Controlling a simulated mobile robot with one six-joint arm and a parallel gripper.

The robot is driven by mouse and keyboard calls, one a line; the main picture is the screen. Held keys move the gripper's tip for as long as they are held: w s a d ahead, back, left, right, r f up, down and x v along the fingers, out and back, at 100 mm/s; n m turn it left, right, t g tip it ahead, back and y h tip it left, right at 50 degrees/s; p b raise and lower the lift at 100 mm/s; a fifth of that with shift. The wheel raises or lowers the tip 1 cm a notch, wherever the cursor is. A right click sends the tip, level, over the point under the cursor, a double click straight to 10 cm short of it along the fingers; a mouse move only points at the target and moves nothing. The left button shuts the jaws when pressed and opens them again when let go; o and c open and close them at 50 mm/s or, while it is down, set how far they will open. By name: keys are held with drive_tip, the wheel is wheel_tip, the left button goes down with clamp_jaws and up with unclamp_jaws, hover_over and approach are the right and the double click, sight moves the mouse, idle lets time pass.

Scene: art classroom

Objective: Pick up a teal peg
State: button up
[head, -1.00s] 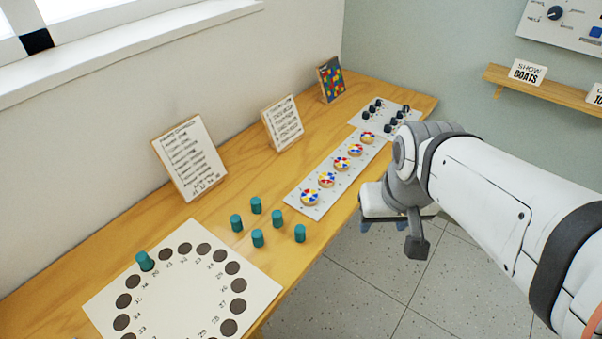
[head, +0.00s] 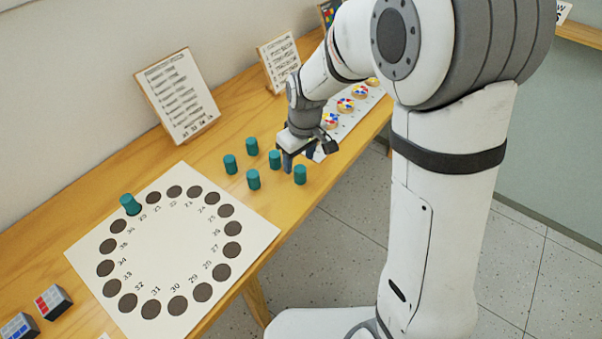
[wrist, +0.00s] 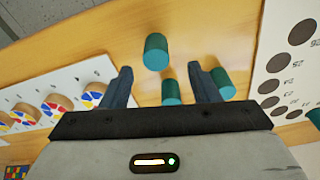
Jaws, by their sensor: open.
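Several teal pegs stand upright on the wooden table in a loose group, among them a front-right peg (head: 300,175), a front peg (head: 253,179) and a back peg (head: 252,147). Another teal peg (head: 130,204) stands on a dark spot of the white numbered board (head: 190,255). My gripper (head: 298,163) is open and empty, low over the right side of the group. In the wrist view one teal peg (wrist: 155,52) shows just beyond the gap between the fingertips (wrist: 160,70). A second peg (wrist: 170,91) shows between the fingers, and a third (wrist: 223,84) is partly behind the right finger.
A white strip with colour-wheel discs (head: 345,105) lies behind my gripper. Sign cards (head: 178,95) lean near the wall. Small cubes (head: 52,300) sit at the lower left. The table's front edge is close to the front-right peg.

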sight(300, 169)
drive_tip(key=f, duration=0.6)
drive_tip(key=shift+w, duration=0.25)
drive_tip(key=shift+r, duration=0.1)
drive_tip(key=shift+c, duration=0.4)
drive_tip(key=c, duration=1)
drive_tip(key=shift+o, duration=0.2)
